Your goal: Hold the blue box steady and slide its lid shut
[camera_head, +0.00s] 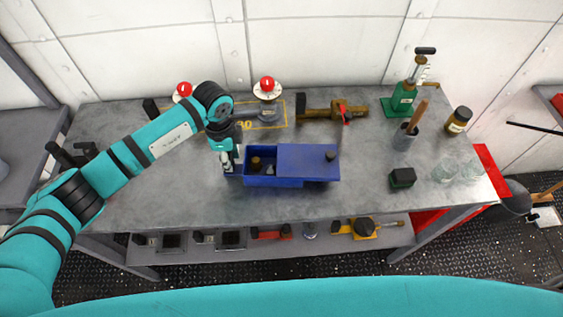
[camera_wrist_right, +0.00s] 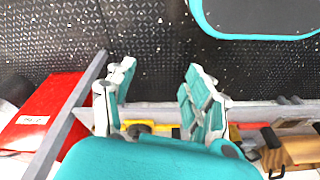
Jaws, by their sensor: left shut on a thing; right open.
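The blue box (camera_head: 262,181) stands on the grey workbench in the head view. Its blue lid (camera_head: 300,160) lies over the right part and sticks out past the box's right end. A dark knob (camera_head: 330,156) is on the lid near its right end. The left part of the box is uncovered and shows a brown item (camera_head: 256,162) inside. My left gripper (camera_head: 230,165) is shut on the box's left end; its fingertips are partly hidden. My right gripper (camera_wrist_right: 155,100) is open and empty in the right wrist view, with dark floor and the bench's lower shelf behind it.
The workbench (camera_head: 385,215) also carries a brown clamp-like tool (camera_head: 335,111), a green hand pump (camera_head: 402,97), a cup with a wooden handle (camera_head: 405,138), a jar (camera_head: 459,120) and a dark green block (camera_head: 402,178).

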